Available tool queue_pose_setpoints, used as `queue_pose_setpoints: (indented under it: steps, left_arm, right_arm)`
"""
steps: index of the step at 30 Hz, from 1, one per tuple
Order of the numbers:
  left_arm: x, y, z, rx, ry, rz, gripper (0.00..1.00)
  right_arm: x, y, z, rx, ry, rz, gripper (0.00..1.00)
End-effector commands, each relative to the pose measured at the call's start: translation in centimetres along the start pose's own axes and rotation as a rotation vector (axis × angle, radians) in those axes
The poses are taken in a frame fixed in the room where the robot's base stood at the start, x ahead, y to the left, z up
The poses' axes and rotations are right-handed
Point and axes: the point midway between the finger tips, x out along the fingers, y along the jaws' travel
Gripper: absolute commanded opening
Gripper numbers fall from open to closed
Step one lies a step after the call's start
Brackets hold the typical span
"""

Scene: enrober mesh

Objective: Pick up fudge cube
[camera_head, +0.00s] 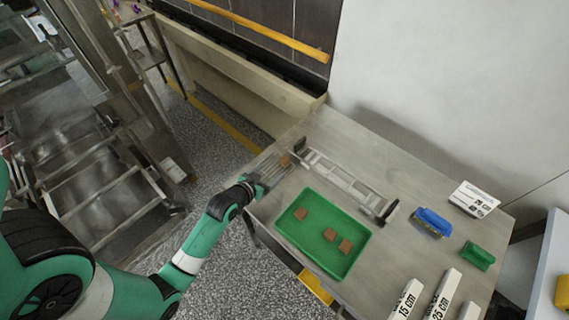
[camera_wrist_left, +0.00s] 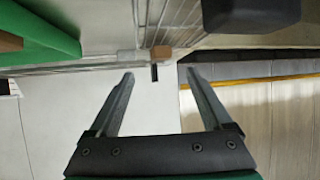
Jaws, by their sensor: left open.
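A brown fudge cube (camera_head: 285,160) sits near the far left corner of the metal table, just beyond my left gripper (camera_head: 268,174). In the left wrist view this cube (camera_wrist_left: 161,52) shows between and beyond the two fingertips (camera_wrist_left: 159,74). The left fingers are open and empty, and the cube appears outside them. Several more brown cubes show, with one (camera_head: 300,213) and others lying in the green tray (camera_head: 352,269). My right gripper is in neither view.
A metal rail frame (camera_head: 345,178) lies behind the green tray. A blue brush (camera_head: 432,221), a green block (camera_head: 478,256) and a white label card (camera_head: 473,198) are at the right. White length-marked strips (camera_head: 441,296) lie at the front.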

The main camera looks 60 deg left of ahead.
Motion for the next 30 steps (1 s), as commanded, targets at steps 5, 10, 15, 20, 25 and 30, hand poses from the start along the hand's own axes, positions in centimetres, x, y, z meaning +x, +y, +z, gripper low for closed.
queue_pose_setpoints:
  steps: [5,10,15,20,25,30]
  left_arm:
    - [3.7,0.0,0.1,0.001,0.002,0.000,0.83]
    - [4.9,0.0,0.0,0.001,0.001,0.001,0.83]
    - [6.0,0.0,-0.1,0.001,0.002,0.001,0.83]
    - [8.9,0.0,-0.3,0.001,0.002,0.001,0.83]
    - [10.2,0.0,-0.5,0.001,0.002,0.001,0.83]
    - [10.1,0.0,-0.6,0.001,0.002,0.001,0.83]
  right_arm:
    - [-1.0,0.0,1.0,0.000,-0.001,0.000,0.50]
    - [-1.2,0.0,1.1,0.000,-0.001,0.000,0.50]
    - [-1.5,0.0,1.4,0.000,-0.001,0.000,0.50]
    - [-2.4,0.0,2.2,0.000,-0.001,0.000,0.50]
    - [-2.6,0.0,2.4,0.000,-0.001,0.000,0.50]
    - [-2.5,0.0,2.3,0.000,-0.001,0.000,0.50]
